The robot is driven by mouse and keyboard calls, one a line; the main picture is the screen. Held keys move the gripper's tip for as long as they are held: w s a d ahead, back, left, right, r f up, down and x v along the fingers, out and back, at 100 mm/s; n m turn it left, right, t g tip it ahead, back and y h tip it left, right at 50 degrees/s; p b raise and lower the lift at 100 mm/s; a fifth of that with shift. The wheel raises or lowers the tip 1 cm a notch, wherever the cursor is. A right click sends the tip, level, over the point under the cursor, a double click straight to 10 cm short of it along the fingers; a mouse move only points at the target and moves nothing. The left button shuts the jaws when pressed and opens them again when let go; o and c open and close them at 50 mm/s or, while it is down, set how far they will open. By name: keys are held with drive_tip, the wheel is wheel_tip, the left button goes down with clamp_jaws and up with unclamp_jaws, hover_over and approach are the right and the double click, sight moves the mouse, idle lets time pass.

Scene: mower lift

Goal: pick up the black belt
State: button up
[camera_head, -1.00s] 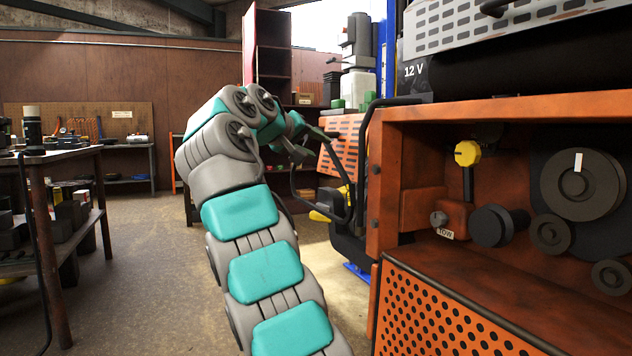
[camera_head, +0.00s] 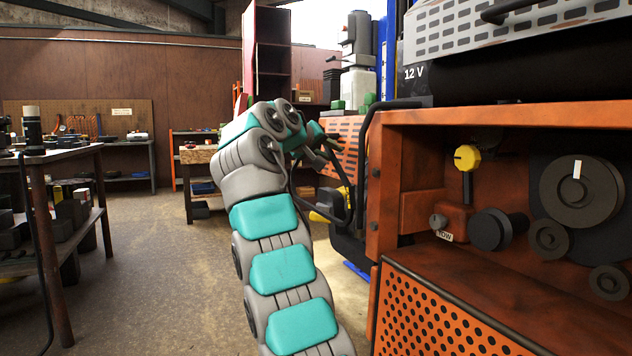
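My teal and grey arm reaches forward through the middle of the view. My gripper (camera_head: 324,150) is at its far end, small and partly hidden by the wrist, in front of an orange slotted panel (camera_head: 345,140). I cannot tell whether its fingers are open or shut. A thin black curved strip (camera_head: 346,200) hangs just below and right of the gripper, beside the orange machine. It may be the black belt or a part of the machine; I cannot tell which, nor whether the gripper touches it.
The orange machine housing (camera_head: 420,290) with pulleys (camera_head: 582,192) and a yellow knob (camera_head: 467,157) fills the right side, close to my arm. A workbench (camera_head: 75,152) stands at the left, with a black cord (camera_head: 33,225) hanging off it. The floor (camera_head: 150,270) between is clear.

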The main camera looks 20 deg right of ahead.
clamp_jaws()
idle(1.0)
